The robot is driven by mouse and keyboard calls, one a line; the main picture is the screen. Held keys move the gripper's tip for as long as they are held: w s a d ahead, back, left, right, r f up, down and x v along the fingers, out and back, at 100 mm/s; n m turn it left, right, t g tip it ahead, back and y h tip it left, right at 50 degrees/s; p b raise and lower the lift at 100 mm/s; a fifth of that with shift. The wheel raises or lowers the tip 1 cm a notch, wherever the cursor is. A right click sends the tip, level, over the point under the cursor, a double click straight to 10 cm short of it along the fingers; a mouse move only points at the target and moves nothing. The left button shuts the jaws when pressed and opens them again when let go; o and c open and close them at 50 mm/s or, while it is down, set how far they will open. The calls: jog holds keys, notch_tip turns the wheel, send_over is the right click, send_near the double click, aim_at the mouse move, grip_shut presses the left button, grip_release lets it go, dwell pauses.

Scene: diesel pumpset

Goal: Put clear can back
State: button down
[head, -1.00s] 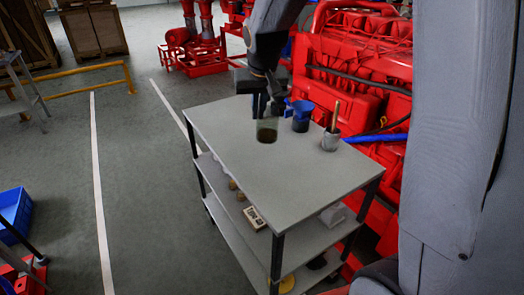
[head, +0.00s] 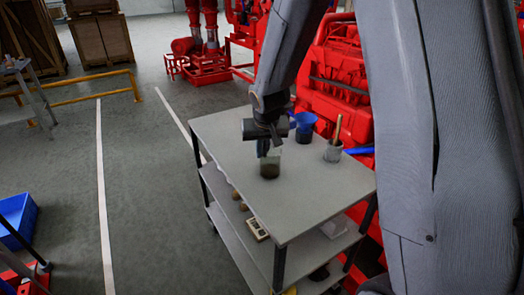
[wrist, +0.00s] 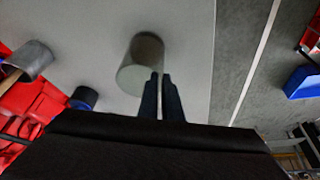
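The clear can (head: 270,170), a see-through cup with dark contents low in it, is upright over the grey cart top (head: 240,150). I cannot tell whether its base touches the cart. My gripper (head: 265,152) comes down on it from above. In the wrist view, the fingers (wrist: 163,78) are close together at the rim of the can (wrist: 140,58), pinching its wall. The finger tips are partly hidden by the can in the head view.
A blue funnel on a dark jar (head: 303,125) stands behind the can. A grey cup with a brush-like stick (head: 333,151) stands to its right. The red engine (head: 345,85) is close behind the cart. The near part of the cart top is clear.

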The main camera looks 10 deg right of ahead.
jog(key=c, duration=1.9)
grip_release()
jog(key=shift+c, duration=0.2)
jog(key=b+v, duration=0.2)
jog(key=v, duration=1)
jog(key=s+d+f+g, duration=0.1)
jog(key=s+f, duration=0.4)
jog(key=s, duration=0.5)
jog(key=s+d+f+g, duration=0.2)
jog(key=s+f, duration=0.3)
jog(key=s, duration=0.4)
jog(key=shift+s+f+n+g, duration=0.35)
jog(key=shift+s+n+g, duration=0.05)
